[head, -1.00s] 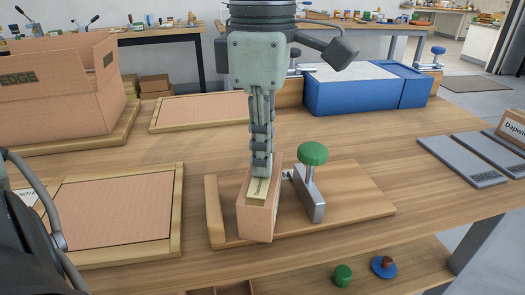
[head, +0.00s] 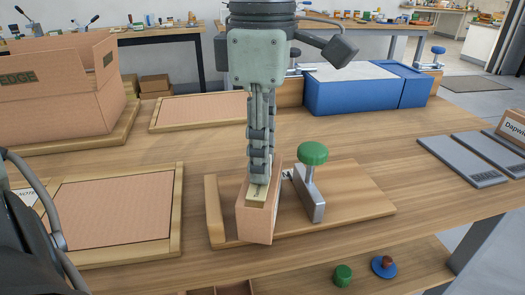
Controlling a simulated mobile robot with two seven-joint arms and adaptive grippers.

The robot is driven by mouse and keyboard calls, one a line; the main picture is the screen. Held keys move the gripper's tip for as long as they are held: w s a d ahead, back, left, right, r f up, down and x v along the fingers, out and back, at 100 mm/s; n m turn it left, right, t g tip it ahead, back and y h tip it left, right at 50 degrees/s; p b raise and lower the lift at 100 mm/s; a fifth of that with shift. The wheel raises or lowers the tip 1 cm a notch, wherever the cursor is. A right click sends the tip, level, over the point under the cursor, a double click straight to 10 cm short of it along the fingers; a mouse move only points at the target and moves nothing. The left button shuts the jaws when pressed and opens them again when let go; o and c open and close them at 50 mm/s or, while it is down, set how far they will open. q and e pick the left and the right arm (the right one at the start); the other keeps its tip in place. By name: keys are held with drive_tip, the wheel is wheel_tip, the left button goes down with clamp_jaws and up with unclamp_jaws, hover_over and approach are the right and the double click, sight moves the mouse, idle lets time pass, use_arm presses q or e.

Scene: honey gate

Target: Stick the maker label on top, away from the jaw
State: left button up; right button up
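A narrow cardboard box (head: 257,222) stands upright on a wooden fixture board (head: 350,192), between its left end stop (head: 214,212) and a grey metal jaw (head: 313,201) with a green knob (head: 313,153). A small cream label (head: 257,194) with dark print shows on the box top, partly hidden by fingers. My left gripper (head: 259,180) points straight down with its fingertips at the label and box top. Its fingers line up edge-on, so their opening is hidden. Whether the label is stuck or held cannot be told. My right gripper is not in view.
A large open carton (head: 60,100) stands back left. Framed pads (head: 115,208) lie left and behind. A blue bin (head: 350,92) stands at the back. Grey plates (head: 460,160) and a labelled box (head: 512,128) lie right. Green and blue knobs (head: 343,275) sit on the shelf below.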

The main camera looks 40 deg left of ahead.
use_arm(q)
wheel_tip(320, 180, up, 12)
idle(0.4)
drive_tip(key=shift+f, duration=0.1)
idle(0.3)
